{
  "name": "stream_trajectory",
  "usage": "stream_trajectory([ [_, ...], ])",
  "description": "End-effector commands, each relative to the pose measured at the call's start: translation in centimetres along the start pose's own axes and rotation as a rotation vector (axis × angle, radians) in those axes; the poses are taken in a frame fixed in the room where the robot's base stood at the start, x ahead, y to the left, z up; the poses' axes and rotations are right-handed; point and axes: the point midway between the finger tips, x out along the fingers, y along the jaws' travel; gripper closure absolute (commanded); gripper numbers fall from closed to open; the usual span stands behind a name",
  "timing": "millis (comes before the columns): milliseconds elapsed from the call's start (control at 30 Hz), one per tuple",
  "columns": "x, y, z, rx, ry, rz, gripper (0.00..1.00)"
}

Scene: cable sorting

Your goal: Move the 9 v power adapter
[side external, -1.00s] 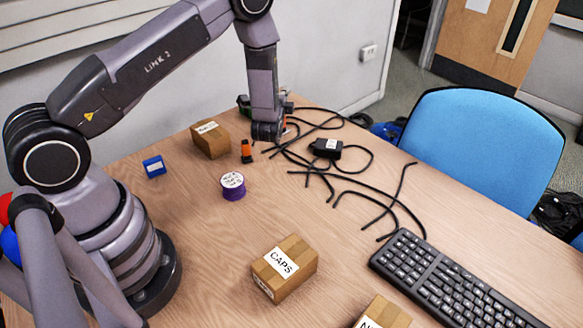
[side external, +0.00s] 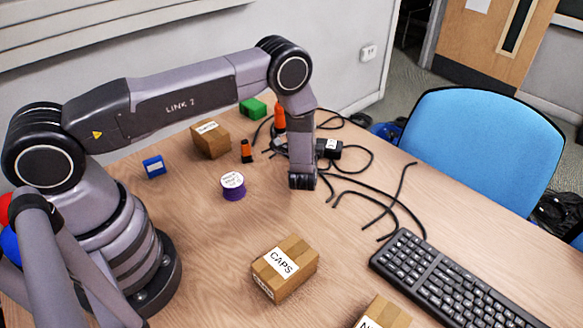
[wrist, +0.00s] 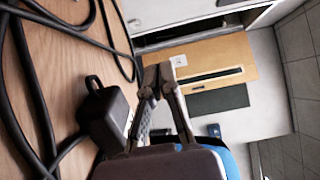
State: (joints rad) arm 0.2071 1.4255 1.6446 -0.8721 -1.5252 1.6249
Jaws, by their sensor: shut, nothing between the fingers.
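The power adapter (side external: 327,151) is a black block with a white label, lying on the table among black cables. In the wrist view the adapter (wrist: 104,119) is large at the lower left, its label facing right, too small to read. My gripper (wrist: 160,72) points roughly level over the table toward the door. Its fingertips meet with nothing between them. It is apart from the adapter, which lies left of the fingers in that view. In the side view my wrist link hides the fingers and partly overlaps the adapter's left side.
Black cables (side external: 366,196) spread around the adapter. A purple spool (side external: 233,192), a small orange-and-black item (side external: 246,152), a blue box (side external: 154,167) and cardboard boxes (side external: 297,272) stand nearby. A green block (side external: 253,107) and an orange cone-like item (side external: 279,117) are behind. A keyboard (side external: 455,285) lies right.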

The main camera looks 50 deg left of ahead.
Motion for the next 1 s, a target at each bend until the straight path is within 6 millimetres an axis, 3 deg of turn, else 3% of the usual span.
stream_trajectory([
  [500,-2.9,0.0,-11.2,-0.004,0.003,0.000,1.00],
  [800,-2.8,5.0,-11.1,0.001,-0.001,0.001,1.00],
  [1000,-2.6,5.0,-10.3,0.001,-0.001,0.001,1.00],
])
